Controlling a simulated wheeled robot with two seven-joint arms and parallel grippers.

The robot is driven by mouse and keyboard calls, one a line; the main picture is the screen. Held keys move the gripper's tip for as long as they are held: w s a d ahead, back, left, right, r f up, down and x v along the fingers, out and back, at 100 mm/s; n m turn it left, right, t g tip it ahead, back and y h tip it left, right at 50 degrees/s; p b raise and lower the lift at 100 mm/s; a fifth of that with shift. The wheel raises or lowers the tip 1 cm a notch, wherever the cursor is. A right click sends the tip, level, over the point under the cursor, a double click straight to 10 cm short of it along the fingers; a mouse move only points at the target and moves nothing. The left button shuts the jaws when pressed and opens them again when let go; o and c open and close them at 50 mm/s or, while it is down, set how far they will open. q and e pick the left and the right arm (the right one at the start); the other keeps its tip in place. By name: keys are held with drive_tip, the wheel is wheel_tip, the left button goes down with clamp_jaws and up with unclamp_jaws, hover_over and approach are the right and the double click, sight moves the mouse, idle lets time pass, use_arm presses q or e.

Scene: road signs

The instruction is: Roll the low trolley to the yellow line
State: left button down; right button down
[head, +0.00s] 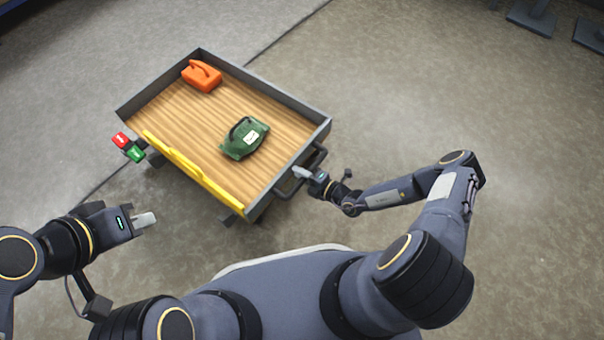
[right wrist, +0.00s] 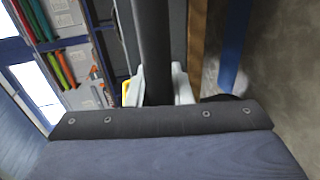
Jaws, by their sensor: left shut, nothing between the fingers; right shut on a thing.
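The low trolley (head: 285,101) has a wooden deck, a grey rim and a yellow strip along its near side. It stands at the upper left of the head view, turned at an angle. A dark handle (head: 284,193) sticks out from its right end. My right gripper (head: 302,173) is shut on this handle. In the right wrist view the dark handle bar (right wrist: 154,50) runs between the pale fingers (right wrist: 160,88). My left gripper (head: 146,220) is shut and empty, left of the trolley's near corner and apart from it. I see no yellow line on the floor.
An orange can (head: 202,75) and a green bag-like thing (head: 244,138) with a white label lie on the deck. A red and green button box (head: 129,147) is at the trolley's left corner. Grey bases (head: 531,17) stand at the top right. The floor on the right is clear.

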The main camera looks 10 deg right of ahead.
drive_tip(key=shift+w, duration=0.2)
drive_tip(key=c, duration=1.6)
unclamp_jaws()
drive_tip(key=shift+a, duration=0.15)
drive_tip(key=shift+o, duration=0.2)
drive_tip(key=p+v, duration=0.2)
drive_tip(key=v, duration=0.6)
drive_tip(key=shift+f, duration=0.15)
